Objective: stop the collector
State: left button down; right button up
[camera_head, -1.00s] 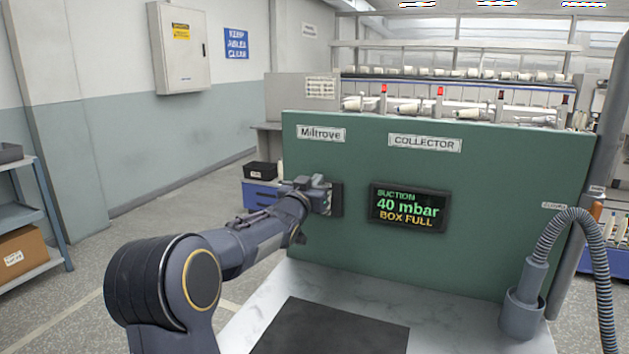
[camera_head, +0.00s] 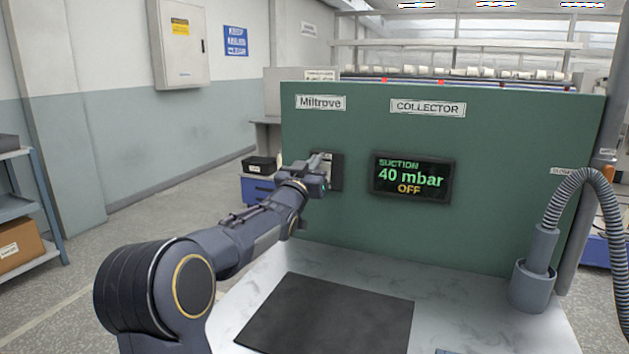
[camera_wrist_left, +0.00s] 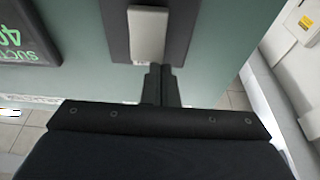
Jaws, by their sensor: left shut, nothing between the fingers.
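The collector is a green panel (camera_head: 480,235) labelled "Miltrove" and "COLLECTOR". Its display (camera_head: 411,178) reads "SUCTION 40 mbar" and "OFF". To the left of the display is a dark switch plate (camera_head: 337,172), partly hidden by my gripper. In the left wrist view a pale rocker or paddle (camera_wrist_left: 147,34) sits on that dark plate. My left gripper (camera_head: 322,160) is at the switch plate, its fingers (camera_wrist_left: 161,72) shut and empty, close below the paddle in the wrist view. I cannot tell whether they touch it. My right gripper is not in view.
A worktop with a dark mat (camera_head: 325,318) lies below the panel. A ribbed hose (camera_head: 612,235) rises from a grey cup (camera_head: 533,285) at the right. A shelf (camera_head: 28,205) stands at far left; the floor between is clear.

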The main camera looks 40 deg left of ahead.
pick_arm(q)
jog(key=s+d+p, duration=0.1)
jog(key=s+d, duration=0.2)
jog(key=s, duration=0.6)
jog(key=shift+r, duration=0.45)
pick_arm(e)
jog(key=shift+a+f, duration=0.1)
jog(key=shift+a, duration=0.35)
